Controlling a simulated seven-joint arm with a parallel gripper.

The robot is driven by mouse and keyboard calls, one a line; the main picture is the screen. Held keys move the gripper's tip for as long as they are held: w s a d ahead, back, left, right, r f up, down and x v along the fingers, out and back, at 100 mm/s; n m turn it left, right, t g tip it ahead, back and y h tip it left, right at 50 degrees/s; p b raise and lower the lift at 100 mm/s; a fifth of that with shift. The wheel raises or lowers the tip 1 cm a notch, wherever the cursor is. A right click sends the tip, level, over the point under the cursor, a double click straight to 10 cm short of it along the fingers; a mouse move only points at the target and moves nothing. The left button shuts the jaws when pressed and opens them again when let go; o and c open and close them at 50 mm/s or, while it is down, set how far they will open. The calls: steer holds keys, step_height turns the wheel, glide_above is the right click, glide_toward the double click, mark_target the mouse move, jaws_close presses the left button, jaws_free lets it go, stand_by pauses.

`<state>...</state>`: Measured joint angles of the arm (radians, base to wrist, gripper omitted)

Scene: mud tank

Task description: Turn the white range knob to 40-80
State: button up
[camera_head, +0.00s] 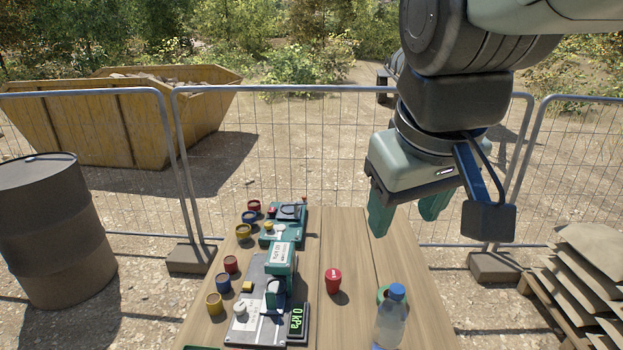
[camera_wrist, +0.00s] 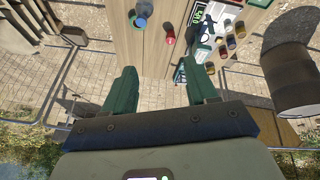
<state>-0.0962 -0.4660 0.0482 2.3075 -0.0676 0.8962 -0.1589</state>
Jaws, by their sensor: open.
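A white knob (camera_head: 240,308) sits on the left front part of a grey panel (camera_head: 245,330) on the wooden table. The panel carries a teal block (camera_head: 281,258), a yellow part (camera_head: 248,286) and a green display (camera_head: 297,318) reading 0 kPa. The range markings are too small to read. My gripper (camera_head: 407,212) is open and empty, high above the table's right side, well apart from the knob. In the wrist view, the open fingers (camera_wrist: 160,68) point towards the table, with the display (camera_wrist: 197,13) near the top edge.
Several coloured cups, including a yellow one (camera_head: 215,303), line the table's left edge. A second teal device (camera_head: 283,236) lies behind the panel. A fence (camera_head: 290,150) stands beyond.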

steer(key=w+a+f+n+g, duration=0.1)
steer(key=w+a+f+n, duration=0.2)
steer(key=w+a+n, duration=0.55)
steer(key=n+g, duration=0.4)
steer(key=n, duration=0.4)
glide_above(240, 306)
step_height(240, 306, down, 29)
step_height(240, 306, down, 11)
steer(key=shift+r, duration=0.1)
steer(key=c, duration=1)
